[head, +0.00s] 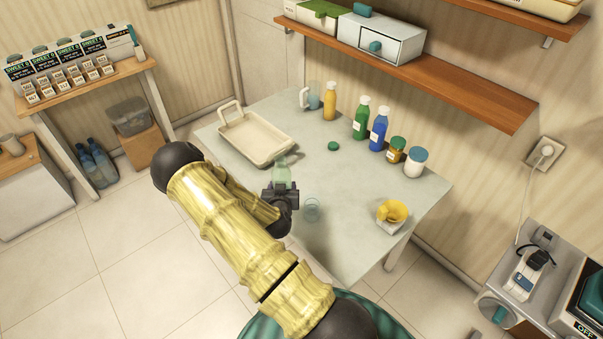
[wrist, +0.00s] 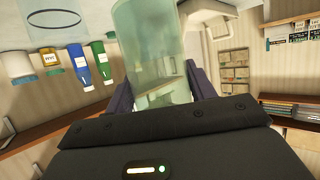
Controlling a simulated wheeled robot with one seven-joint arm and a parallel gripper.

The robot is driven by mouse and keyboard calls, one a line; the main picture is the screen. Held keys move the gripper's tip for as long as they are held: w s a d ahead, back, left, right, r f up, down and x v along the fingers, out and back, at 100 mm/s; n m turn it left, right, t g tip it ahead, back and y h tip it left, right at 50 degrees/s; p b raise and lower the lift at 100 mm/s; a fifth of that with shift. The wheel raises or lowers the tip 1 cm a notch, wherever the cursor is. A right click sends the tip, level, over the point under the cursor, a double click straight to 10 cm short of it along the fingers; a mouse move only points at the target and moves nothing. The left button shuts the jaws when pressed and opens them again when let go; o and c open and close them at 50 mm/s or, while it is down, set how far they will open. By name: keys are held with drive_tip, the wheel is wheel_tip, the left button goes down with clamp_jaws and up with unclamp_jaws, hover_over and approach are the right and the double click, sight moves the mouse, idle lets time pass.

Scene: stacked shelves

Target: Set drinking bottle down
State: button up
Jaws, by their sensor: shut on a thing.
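The drinking bottle (head: 283,168) is a translucent pale green cylinder. My gripper (head: 281,187) is shut on it at the near edge of the grey table (head: 240,180). In the wrist view the bottle (wrist: 150,50) fills the gap between the two dark fingers of my gripper (wrist: 158,85) and sticks out beyond them. I cannot tell whether its base touches the table. My gripper hides its lower part in the head view.
A clear glass (head: 312,210) stands close to the right of my gripper. A beige tray (head: 232,143) lies at left. Several bottles and jars, including a blue bottle (head: 378,130), line the back. The table's middle is clear.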

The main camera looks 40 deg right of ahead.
drive_tip(key=s+a+f+n+t+y+b, duration=0.1)
drive_tip(key=s+a+f+n+y+b, duration=0.1)
drive_tip(key=a+f, duration=0.8)
drive_tip(key=s+a+f+n+t+y+b, duration=0.1)
drive_tip(key=s+a+f+n+y+b, duration=0.2)
drive_tip(key=a+f, duration=0.7)
drive_tip(key=n+y+b, duration=0.2)
drive_tip(key=y+b, duration=0.1)
drive_tip(key=b, duration=0.1)
drive_tip(key=shift+s+a+t, duration=0.35)
drive_tip(key=shift+t, duration=0.05)
